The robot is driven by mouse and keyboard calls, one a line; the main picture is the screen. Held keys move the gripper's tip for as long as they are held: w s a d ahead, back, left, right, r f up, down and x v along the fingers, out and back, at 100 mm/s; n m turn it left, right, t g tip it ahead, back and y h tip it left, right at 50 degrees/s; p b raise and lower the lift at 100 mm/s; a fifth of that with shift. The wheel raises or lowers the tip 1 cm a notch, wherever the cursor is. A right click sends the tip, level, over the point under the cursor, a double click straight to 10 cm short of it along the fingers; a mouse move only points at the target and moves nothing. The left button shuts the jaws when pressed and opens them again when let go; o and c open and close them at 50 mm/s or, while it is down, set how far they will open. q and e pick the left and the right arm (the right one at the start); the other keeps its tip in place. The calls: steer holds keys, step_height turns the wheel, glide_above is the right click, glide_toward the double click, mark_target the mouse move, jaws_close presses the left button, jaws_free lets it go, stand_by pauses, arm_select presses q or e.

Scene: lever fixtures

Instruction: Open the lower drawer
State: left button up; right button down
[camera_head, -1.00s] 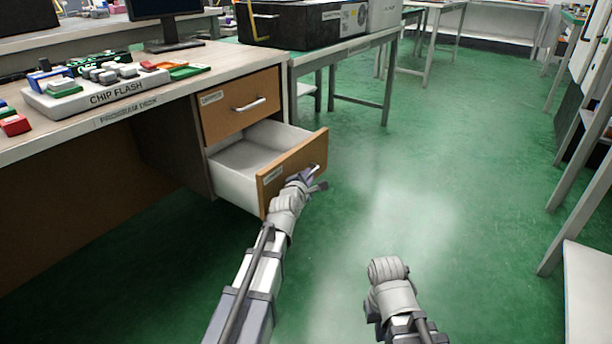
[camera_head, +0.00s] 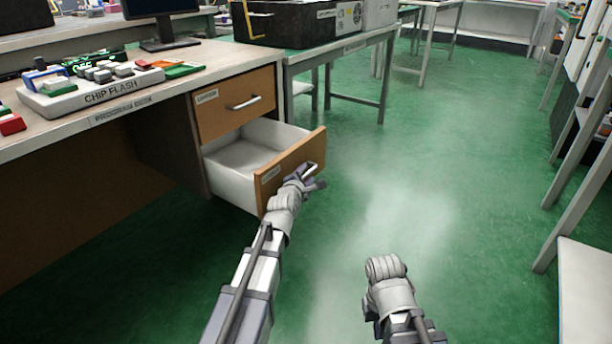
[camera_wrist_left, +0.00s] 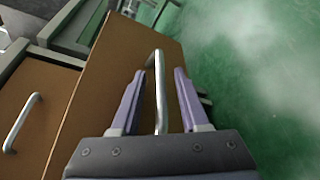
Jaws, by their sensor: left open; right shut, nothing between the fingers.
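The lower drawer (camera_head: 262,181) is pulled well out of the desk, and its pale, empty-looking inside shows. Its brown front carries a metal handle (camera_wrist_left: 160,100). My left gripper (camera_wrist_left: 159,76) is open, with one purple finger on each side of the handle and visible gaps to both. In the head view my left gripper (camera_head: 312,180) is at the right part of the drawer front. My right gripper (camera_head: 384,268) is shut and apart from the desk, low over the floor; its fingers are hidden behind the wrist.
The closed upper drawer (camera_head: 235,103) with its own handle is above. The desk top (camera_head: 190,65) holds a chip flash board and a monitor. A side table (camera_head: 340,52) with a black box stands behind. Green floor to the right is clear up to a shelf rack (camera_head: 585,190).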

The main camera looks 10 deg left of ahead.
arm_select(q)
steer(key=shift+s, duration=0.1)
steer(key=p+v, duration=0.1)
steer(key=v, duration=0.6)
steer(key=shift+s+p, duration=0.35)
